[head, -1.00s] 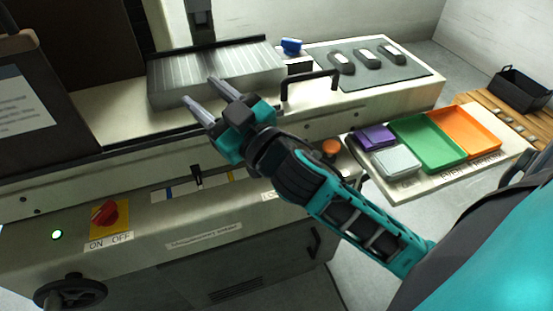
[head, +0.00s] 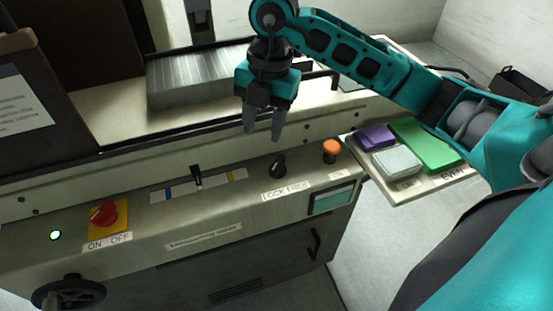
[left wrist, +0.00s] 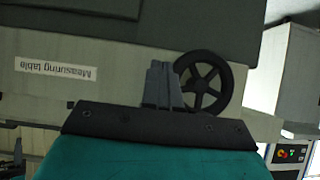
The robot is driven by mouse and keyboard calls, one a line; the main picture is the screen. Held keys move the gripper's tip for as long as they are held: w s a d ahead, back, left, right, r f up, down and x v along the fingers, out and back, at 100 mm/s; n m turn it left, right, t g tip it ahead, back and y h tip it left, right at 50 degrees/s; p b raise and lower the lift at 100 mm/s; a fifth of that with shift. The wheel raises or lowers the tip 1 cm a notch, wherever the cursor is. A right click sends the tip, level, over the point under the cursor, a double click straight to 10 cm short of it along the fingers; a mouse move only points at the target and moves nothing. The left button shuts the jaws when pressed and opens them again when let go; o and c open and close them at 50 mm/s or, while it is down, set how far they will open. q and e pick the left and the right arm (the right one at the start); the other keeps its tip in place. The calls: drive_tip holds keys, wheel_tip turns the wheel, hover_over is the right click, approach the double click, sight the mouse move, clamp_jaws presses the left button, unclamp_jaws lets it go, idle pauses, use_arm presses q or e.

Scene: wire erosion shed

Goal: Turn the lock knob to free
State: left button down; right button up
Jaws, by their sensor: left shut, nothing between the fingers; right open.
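The lock knob (head: 278,166) is a small black knob on the machine's sloped front panel, above a label (head: 285,191) that reads roughly LOCK FREE. Its pointer looks tilted, up toward the right. My right gripper (head: 262,138) is open and empty in the head view, pointing down, a little above and left of the knob and apart from it. My left gripper (left wrist: 163,84) shows in the left wrist view with its fingers together and nothing between them. It is not in the head view.
An orange button (head: 331,147) is right of the knob, and a black slider lever (head: 197,176) is left. A red ON/OFF switch (head: 104,213) is farther left. A ribbed metal block (head: 195,80) lies behind. In the left wrist view, a black handwheel (left wrist: 205,84) is behind the fingers.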

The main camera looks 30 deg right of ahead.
sight(276, 164)
drive_tip(key=shift+m+h, duration=0.5)
drive_tip(key=shift+h, duration=0.2)
drive_tip(key=d+f, duration=0.1)
drive_tip(key=f, duration=0.3)
drive_tip(key=d+f+b, duration=0.1)
drive_tip(key=f, duration=0.3)
drive_tip(key=d+f, duration=0.1)
drive_tip(key=f, duration=0.3)
drive_tip(key=shift+w+f, duration=0.1)
drive_tip(key=shift+c, duration=0.3)
clamp_jaws()
